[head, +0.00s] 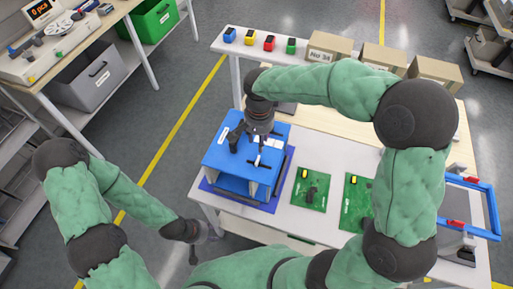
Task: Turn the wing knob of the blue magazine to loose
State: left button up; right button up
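The blue magazine (216,156) stands on a dark blue base on the white table, left of the green boards. My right gripper (251,143) is over its top, pointing down, with its dark fingers spread apart. A small pale piece (257,161) shows by the fingers on the magazine's top; I cannot tell whether it is the wing knob or a marking. The knob's setting cannot be read, and the gripper covers part of the top. My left gripper (193,256) hangs low, off the table's front left edge, away from the magazine; its fingers are too small to read.
Two green boards (313,204) lie right of the magazine. A blue frame (490,208) is at the table's right end. Small coloured blocks (250,37) and cardboard boxes (328,47) stand at the back. A side bench (78,58) is at left, with open floor between.

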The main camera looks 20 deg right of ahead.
aim_at(259, 159)
jog(key=f+b, duration=0.1)
jog(key=f, duration=0.9)
jog(key=shift+s, duration=0.2)
grip_shut()
